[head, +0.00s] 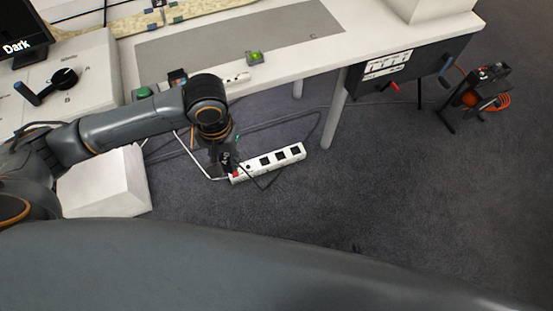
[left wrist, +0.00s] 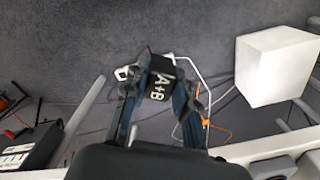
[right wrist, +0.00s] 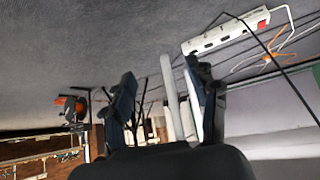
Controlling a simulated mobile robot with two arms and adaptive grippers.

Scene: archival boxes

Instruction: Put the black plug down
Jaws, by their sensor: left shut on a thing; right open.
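In the left wrist view the black plug (left wrist: 158,84), marked "A+B" in white, is between the fingers of my left gripper (left wrist: 168,78), which is shut on it. In the head view my left gripper (head: 228,168) points down at the left end of a white power strip (head: 285,156) with black sockets on the floor. The plug is hard to make out there, and I cannot tell whether it touches the strip. The strip's red switch (right wrist: 262,24) shows in the right wrist view. My right gripper (right wrist: 160,80) is open and empty, outside the head view.
A white desk (head: 300,50) stands behind the strip, with a leg (head: 335,118) to the strip's right. A white block (head: 105,185) is on the floor at left. Loose cables lie around the strip. An orange cord reel (head: 485,98) stands far right.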

